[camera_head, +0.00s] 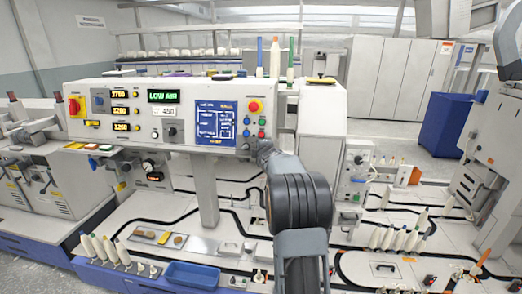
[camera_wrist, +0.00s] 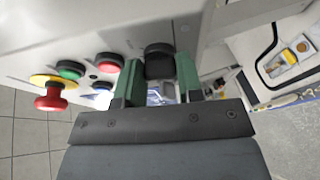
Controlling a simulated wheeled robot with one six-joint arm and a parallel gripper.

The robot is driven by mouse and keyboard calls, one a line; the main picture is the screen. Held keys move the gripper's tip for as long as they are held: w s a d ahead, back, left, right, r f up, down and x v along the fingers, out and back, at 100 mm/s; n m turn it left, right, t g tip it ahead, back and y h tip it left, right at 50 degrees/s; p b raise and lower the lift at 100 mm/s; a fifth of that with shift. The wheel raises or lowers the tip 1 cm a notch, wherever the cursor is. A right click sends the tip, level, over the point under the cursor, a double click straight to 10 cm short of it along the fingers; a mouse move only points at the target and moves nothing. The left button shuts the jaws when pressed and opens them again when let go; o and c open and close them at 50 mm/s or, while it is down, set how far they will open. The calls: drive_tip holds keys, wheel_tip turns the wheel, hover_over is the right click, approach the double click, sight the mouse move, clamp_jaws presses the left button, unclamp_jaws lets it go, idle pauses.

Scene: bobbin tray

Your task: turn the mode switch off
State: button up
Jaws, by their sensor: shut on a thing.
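The mode switch appears to be the black knob (camera_wrist: 158,62) on the control panel, in line with the coloured buttons. In the wrist view it sits between the two green fingers of my gripper (camera_wrist: 158,82), which are shut on it. Which way its pointer faces cannot be told. In the head view my gripper (camera_head: 263,149) is at the lower right corner of the panel (camera_head: 215,88), and my wrist and fingers hide the knob there.
A red emergency stop (camera_head: 254,106) on yellow and several coloured buttons lie close by; the stop also shows in the wrist view (camera_wrist: 50,98). A black dial (camera_head: 172,131) is further left. Below are track tables, a blue tray (camera_head: 192,274) and white bobbins (camera_head: 400,240).

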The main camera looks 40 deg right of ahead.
drive_tip(key=o, duration=0.9)
drive_tip(key=shift+o, duration=0.2)
drive_tip(key=b+v, duration=0.1)
drive_tip(key=v, duration=1.2)
drive_tip(key=shift+s+a+b, duration=0.2)
drive_tip(key=shift+s+b, duration=0.1)
drive_tip(key=shift+s, duration=0.05)
